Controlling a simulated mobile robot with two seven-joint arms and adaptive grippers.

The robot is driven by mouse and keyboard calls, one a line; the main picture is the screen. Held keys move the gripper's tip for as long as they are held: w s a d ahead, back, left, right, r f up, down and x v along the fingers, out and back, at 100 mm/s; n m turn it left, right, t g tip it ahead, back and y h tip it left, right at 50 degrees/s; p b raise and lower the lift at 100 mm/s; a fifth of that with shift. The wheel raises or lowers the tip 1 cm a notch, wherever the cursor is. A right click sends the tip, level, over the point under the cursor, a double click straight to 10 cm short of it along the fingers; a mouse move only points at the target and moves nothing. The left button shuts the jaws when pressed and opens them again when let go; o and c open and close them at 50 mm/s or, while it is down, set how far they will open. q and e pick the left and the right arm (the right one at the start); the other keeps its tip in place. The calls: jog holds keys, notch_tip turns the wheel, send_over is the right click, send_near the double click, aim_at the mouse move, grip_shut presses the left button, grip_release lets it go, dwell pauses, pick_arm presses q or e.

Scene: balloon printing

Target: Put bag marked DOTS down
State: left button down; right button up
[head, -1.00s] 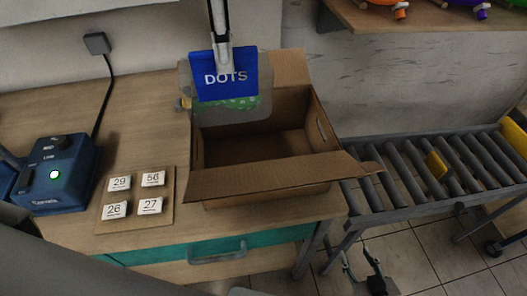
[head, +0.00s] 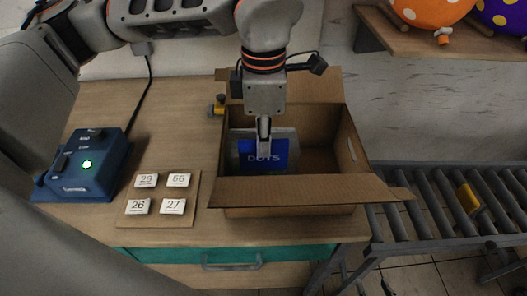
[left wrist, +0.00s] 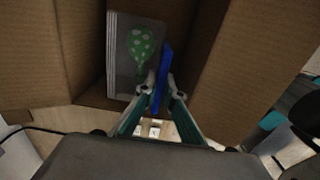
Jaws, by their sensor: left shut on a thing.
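The bag marked DOTS (head: 279,145) is clear with a blue label, and is inside the open cardboard box (head: 300,190). My left gripper (head: 264,150) points down into the box, shut on the blue label at the bag's top. In the left wrist view the gripper (left wrist: 158,92) pinches the blue label (left wrist: 164,68), and the clear bag (left wrist: 120,70) with a green dotted balloon (left wrist: 141,45) shows beside it. Whether the bag touches the box floor is not clear. My right gripper (head: 374,284) shows only partly at the bottom edge; its tips stand apart, empty.
A blue device with a green light (head: 83,168) and a board with number tiles (head: 158,216) stand left on the table. A roller conveyor (head: 440,205) with a yellow piece (head: 467,199) is at right. A shelf (head: 430,52) holds balloons. The box's front flap folds outward.

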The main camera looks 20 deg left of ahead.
aim_at(263, 169)
pick_arm(q)
jog(key=shift+f, duration=1.8)
jog(key=c, duration=2.2)
grip_release()
notch_tip(263, 169, up, 12)
jog(key=shift+r, duration=0.15)
